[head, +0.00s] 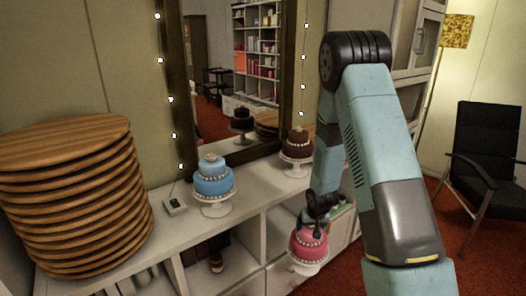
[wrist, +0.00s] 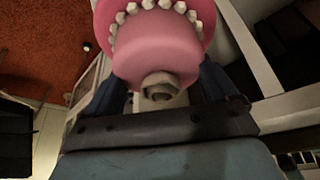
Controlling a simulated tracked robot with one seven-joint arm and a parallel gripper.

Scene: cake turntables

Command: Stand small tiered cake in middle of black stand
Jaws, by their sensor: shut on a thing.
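My gripper (head: 318,226) is shut on the top piece of a small pink tiered cake (head: 309,243) with white beads. The cake hangs upright below it, in front of the cabinet, with a pale disc or plate at its base. In the wrist view the pink tiers (wrist: 150,50) fill the top middle, and the topper (wrist: 160,86) sits between my fingers. A blue tiered cake (head: 213,179) stands on a white footed stand (head: 217,206). A brown tiered cake (head: 297,144) stands on another pale stand (head: 297,158). I cannot make out a black stand.
A tall stack of round wooden boards (head: 75,200) stands at the left of the white cabinet top (head: 165,228). A small device (head: 175,206) lies beside the blue cake. A mirror (head: 240,70) rises behind. A black chair (head: 487,150) is at the right on red carpet.

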